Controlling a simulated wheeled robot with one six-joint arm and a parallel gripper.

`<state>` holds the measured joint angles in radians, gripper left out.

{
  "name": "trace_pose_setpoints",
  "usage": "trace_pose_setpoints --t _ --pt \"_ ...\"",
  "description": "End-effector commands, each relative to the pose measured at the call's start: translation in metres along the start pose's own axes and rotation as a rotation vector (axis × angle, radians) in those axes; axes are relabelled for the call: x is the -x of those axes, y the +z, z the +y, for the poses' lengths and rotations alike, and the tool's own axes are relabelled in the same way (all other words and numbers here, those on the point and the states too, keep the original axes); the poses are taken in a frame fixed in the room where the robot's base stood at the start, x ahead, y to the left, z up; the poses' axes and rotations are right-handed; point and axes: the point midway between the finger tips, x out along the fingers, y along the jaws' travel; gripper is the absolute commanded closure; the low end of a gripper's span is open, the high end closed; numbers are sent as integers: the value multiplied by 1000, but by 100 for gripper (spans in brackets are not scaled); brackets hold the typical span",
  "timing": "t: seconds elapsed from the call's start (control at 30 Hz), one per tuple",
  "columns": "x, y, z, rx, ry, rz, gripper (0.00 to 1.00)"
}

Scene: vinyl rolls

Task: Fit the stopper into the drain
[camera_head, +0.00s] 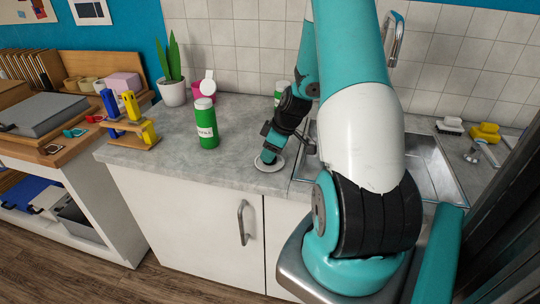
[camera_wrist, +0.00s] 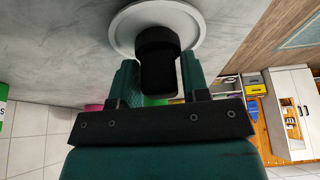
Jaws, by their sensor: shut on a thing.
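The stopper is a white disc (camera_head: 270,163) with a black knob, at the counter's front, just left of the sink. In the wrist view its round white plate (camera_wrist: 188,18) and black knob (camera_wrist: 157,62) show close up. My gripper (camera_head: 269,155) points down over it. In the wrist view my gripper (camera_wrist: 158,75) has its two green fingers on either side of the knob, shut on it. The plate is at or just above the counter; I cannot tell if it touches. The metal sink (camera_head: 437,168) is to the right, partly behind my arm. The drain is hidden.
A green bottle (camera_head: 206,126) stands left of my gripper, with a pink cup (camera_head: 206,91) and a potted plant (camera_head: 172,92) behind. A wooden rack (camera_head: 132,135) is at the counter's left. A faucet (camera_head: 392,38) rises behind the sink; a yellow brush (camera_head: 485,132) lies right.

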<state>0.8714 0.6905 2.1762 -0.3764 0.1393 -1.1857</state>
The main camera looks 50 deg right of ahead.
Motion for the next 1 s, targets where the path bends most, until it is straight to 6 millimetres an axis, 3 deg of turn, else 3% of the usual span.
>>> trace_pose_setpoints --t 1.0 --pt "45 -19 0 0 0 0 81"
